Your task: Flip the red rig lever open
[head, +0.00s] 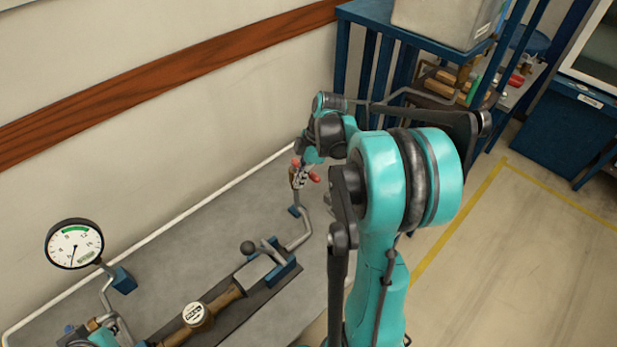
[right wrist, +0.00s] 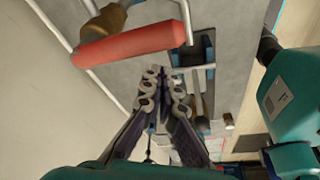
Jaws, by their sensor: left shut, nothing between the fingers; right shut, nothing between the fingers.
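The red lever handle (right wrist: 128,44) is a thick red bar on a grey metal rod at the upper left of the right wrist view. In the head view, small red parts of it (head: 314,177) show beside my right gripper (head: 299,178), which partly covers it. My right gripper's fingers (right wrist: 160,74) are together and hold nothing. Their tips show just below the handle in the right wrist view; I cannot tell whether they touch it. My left gripper is not visible in either view.
A grey bench carries a round gauge (head: 74,243), a brass fitting (head: 196,314) and a black-knobbed lever (head: 248,247) on bent pipework. The wall with its wooden rail (head: 150,85) stands behind. A blue shelf rack (head: 405,35) stands at the back right. Open floor lies at right.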

